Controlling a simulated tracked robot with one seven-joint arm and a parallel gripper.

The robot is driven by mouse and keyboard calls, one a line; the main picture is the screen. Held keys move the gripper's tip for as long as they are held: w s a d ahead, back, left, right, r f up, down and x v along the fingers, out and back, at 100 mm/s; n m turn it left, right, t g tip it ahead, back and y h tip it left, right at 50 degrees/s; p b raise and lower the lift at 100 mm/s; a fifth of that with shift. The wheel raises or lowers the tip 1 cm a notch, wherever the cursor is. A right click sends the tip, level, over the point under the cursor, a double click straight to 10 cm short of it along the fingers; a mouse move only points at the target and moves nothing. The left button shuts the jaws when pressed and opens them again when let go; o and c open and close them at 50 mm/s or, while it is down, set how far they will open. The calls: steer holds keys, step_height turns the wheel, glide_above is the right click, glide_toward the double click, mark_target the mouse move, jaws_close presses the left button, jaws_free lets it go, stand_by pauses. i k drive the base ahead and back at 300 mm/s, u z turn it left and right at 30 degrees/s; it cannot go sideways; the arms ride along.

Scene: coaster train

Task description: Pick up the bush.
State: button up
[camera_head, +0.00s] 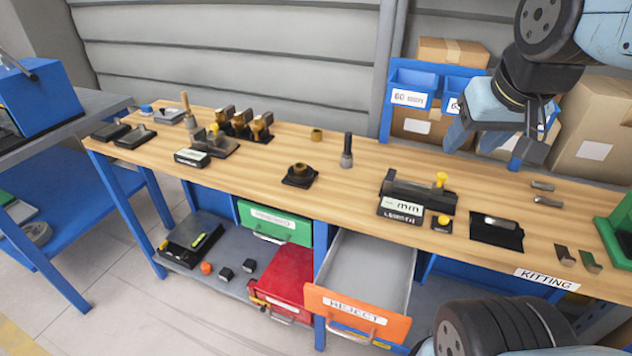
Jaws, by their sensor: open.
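A small brass ring-like bush (317,135) stands on the wooden bench top, toward the back and left of the middle. A darker brass round piece (299,170) sits on a black square base nearer the bench front; I cannot tell if it is also a bush. My gripper (488,150) is at the upper right, over the back of the bench by the blue bins. Its fingers are apart and nothing shows between them. It is well to the right of both brass pieces and touches neither.
A dark upright tool (347,150) stands just right of the bush. Black holders with brass parts (240,124) are to its left. Blue bins (412,78) and cardboard boxes stand behind. The orange REJECT drawer (358,314) is pulled out.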

mark_target(300, 168)
steer(key=z, duration=1.2)
steer(key=k, duration=1.2)
steer(key=u, duration=0.6)
steer(key=i, duration=1)
